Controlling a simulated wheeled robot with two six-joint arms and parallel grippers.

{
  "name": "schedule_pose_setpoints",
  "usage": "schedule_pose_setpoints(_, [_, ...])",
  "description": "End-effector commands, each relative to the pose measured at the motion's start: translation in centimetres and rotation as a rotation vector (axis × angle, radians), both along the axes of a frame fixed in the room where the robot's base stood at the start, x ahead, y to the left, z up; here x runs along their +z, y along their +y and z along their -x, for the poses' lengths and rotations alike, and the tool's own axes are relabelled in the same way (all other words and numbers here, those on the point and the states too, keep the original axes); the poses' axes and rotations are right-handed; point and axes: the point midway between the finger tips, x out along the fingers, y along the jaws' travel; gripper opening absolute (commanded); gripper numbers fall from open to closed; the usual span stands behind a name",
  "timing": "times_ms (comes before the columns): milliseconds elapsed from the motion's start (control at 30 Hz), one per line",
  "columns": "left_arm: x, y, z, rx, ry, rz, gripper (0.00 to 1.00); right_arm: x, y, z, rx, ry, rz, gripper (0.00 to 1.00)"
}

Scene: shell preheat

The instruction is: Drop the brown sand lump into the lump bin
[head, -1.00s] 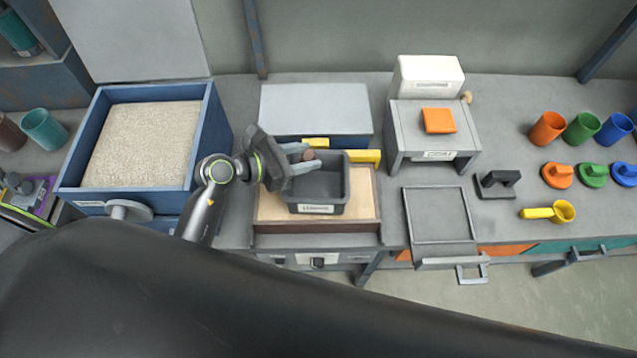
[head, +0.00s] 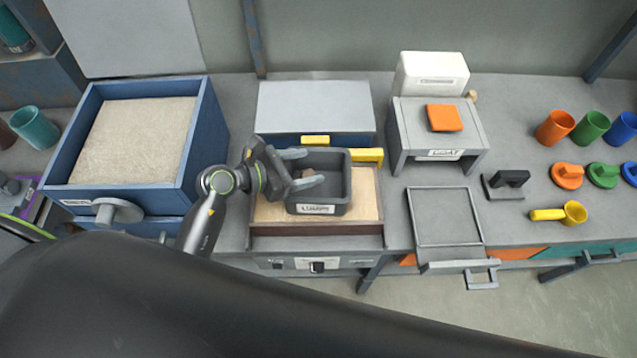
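The lump bin (head: 336,207) is a dark grey open box with a white label on its front, standing on a light wooden board. My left gripper (head: 308,168) is over the left part of the bin, its two grey fingers spread apart and pointing right. The small brown sand lump (head: 307,173) shows between the fingers, close to the lower one, against the bin's inside. It is partly hidden, and I cannot tell whether it rests on the bin floor. My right gripper is not in view.
A blue box of pale sand (head: 135,140) stands at the left. A grey-lidded blue box (head: 315,107) is behind the bin. To the right are a grey stand with an orange block (head: 444,117), an empty grey tray (head: 444,216) and a yellow scoop (head: 573,212).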

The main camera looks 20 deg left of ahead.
Motion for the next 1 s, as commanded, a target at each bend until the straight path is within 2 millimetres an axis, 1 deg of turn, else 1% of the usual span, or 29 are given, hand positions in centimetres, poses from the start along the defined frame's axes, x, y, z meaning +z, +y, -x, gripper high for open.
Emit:
schedule_pose_setpoints(267, [0.0,0.0,0.0,0.000,0.001,-0.001,0.63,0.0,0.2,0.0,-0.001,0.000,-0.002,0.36])
schedule_pose_setpoints(367, [0.0,0.4,0.3,0.001,0.000,-0.002,0.63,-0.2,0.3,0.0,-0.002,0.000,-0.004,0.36])
schedule_pose_setpoints(467, [0.3,1.2,1.0,0.001,0.000,-0.005,0.63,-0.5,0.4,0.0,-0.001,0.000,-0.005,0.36])
schedule_pose_setpoints(700, [1.8,3.9,3.6,-0.002,0.001,-0.008,0.63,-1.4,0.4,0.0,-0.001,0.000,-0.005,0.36])
schedule_pose_setpoints(1000, [3.5,6.8,6.3,-0.001,0.000,-0.008,0.63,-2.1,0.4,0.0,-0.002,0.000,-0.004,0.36])
